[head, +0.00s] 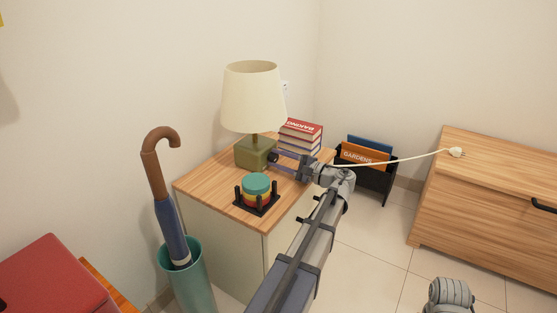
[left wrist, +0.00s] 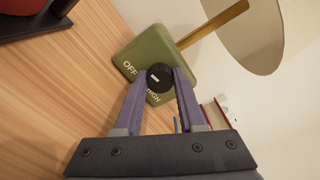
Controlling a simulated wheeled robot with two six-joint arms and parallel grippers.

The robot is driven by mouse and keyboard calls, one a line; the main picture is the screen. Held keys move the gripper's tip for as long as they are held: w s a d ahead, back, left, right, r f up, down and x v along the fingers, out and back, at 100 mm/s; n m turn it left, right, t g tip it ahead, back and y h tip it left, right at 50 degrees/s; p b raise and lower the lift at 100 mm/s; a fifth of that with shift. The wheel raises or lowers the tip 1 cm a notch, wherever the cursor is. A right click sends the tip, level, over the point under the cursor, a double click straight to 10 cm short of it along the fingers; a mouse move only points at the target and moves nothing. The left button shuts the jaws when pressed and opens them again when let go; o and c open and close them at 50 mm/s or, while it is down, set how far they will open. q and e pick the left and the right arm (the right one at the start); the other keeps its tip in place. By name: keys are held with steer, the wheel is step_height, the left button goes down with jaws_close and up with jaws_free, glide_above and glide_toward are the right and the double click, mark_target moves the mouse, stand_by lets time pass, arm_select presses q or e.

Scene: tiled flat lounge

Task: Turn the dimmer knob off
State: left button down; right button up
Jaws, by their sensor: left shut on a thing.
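The dimmer knob (left wrist: 163,87) is black with a short white mark, on the olive-green lamp base (left wrist: 181,66). OFF and HIGH are printed beside it. The mark sits on the knob's left part in the left wrist view; I cannot tell exactly which label it points to. My left gripper (left wrist: 159,78) has its two purple fingers on either side of the knob, shut on it. In the head view the left gripper (head: 279,157) reaches the right side of the lamp base (head: 250,152), and its fingers largely hide the knob.
The lamp stands on a wooden-topped cabinet (head: 212,178) under a cream shade (head: 253,97). Stacked coloured discs (head: 256,187) in a black holder stand in front, red books (head: 301,132) behind. An umbrella (head: 166,215) stands left. A plug with cord (head: 456,152) lies on the right-hand cabinet.

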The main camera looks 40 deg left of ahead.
arm_select(q)
steer(key=shift+n, duration=1.9)
steer(key=c, duration=0.5)
jaws_free()
steer(key=shift+d, duration=0.1)
steer(key=d, duration=0.7)
steer(key=shift+w+d, duration=0.3)
steer(key=shift+w, duration=0.1)
steer(key=shift+d, duration=0.1)
